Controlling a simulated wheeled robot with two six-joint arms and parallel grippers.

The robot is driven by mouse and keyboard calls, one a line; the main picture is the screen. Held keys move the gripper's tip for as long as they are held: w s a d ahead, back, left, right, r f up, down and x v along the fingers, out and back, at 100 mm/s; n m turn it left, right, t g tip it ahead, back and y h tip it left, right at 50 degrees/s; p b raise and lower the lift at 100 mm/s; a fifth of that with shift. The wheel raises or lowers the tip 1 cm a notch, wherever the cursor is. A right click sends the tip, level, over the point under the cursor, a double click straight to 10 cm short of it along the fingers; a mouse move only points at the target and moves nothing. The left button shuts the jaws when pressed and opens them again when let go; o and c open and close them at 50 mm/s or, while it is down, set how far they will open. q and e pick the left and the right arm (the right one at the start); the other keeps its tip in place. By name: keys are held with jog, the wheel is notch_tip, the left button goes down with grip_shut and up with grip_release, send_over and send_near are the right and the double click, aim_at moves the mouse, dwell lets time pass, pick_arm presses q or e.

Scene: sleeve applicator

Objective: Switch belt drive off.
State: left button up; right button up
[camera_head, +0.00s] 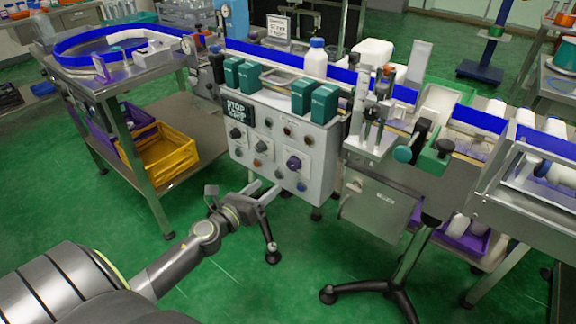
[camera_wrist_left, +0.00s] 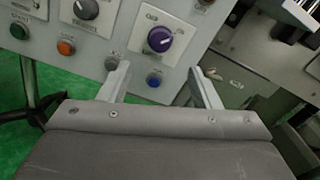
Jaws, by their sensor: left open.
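The control panel (camera_head: 270,172) is a light grey box front below the conveyor, with several knobs and buttons. A purple knob (camera_head: 294,162) sits on a white plate at its right; it also shows in the left wrist view (camera_wrist_left: 165,42), its pointer tilted to the upper right. A grey knob (camera_wrist_left: 86,8) is to its left. Their labels are too small to read surely, so I cannot tell which control is the belt drive's. My left gripper (camera_head: 265,188) is open and empty at the panel's lower part. In the wrist view its fingers (camera_wrist_left: 163,82) straddle the area below the purple knob. My right gripper is out of view.
Green (camera_wrist_left: 19,31), orange (camera_wrist_left: 66,47) and blue (camera_wrist_left: 154,80) buttons lie near the fingers. A conveyor with a white bottle (camera_head: 316,60) runs above the panel. A metal cabinet (camera_head: 381,205) stands right of it. A yellow crate (camera_head: 168,155) is on the left table's shelf.

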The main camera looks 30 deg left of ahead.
aim_at(291, 166)
pick_arm(q)
jog(key=w, duration=0.6)
jog(key=w+p, duration=0.1)
jog(key=w, duration=0.2)
jog(key=shift+w+d, duration=0.2)
jog(key=shift+d, duration=0.2)
jog(key=shift+w, duration=0.75)
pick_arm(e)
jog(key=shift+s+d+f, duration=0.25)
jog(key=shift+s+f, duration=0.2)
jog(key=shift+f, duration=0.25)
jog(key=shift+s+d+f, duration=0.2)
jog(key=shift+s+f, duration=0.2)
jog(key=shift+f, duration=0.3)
pick_arm(q)
jog(key=c, duration=1)
